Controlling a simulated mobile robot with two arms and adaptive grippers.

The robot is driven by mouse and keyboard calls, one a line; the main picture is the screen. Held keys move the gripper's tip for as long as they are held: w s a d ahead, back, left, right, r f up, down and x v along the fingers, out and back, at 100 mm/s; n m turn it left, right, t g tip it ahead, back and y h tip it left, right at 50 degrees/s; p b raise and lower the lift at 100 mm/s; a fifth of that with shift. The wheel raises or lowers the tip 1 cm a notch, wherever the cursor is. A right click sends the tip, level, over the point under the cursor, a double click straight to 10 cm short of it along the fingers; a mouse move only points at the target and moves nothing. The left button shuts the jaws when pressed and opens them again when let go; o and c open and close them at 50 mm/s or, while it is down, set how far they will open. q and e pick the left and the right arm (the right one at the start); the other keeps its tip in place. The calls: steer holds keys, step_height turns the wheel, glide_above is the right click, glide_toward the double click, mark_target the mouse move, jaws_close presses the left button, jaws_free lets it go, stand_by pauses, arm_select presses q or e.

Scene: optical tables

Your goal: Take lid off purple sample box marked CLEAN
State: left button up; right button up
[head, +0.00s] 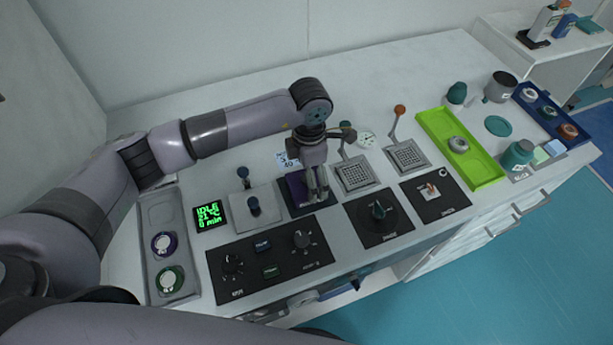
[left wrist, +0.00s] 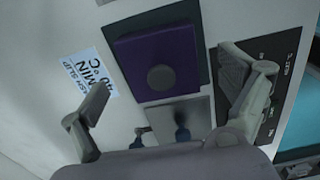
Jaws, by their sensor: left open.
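The purple sample box (head: 295,188) stands on a dark square mat among the instruments, partly hidden by my left gripper (head: 317,195). In the left wrist view its flat purple lid (left wrist: 135,55) shows from above, with a round grey knob (left wrist: 161,78) on it. The lid sits on the box. I cannot read a CLEAN mark. My left gripper (left wrist: 165,85) is open and empty above the box, its fingers spread to either side of the knob and apart from it. My right gripper is not in view.
A printed slip (head: 289,160) lies beside the box. The back of the table is clear.

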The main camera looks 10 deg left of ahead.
arm_select(q)
steer(key=shift+f, duration=0.55)
steer(key=shift+s, duration=0.1)
jaws_close()
stand_by(0.9)
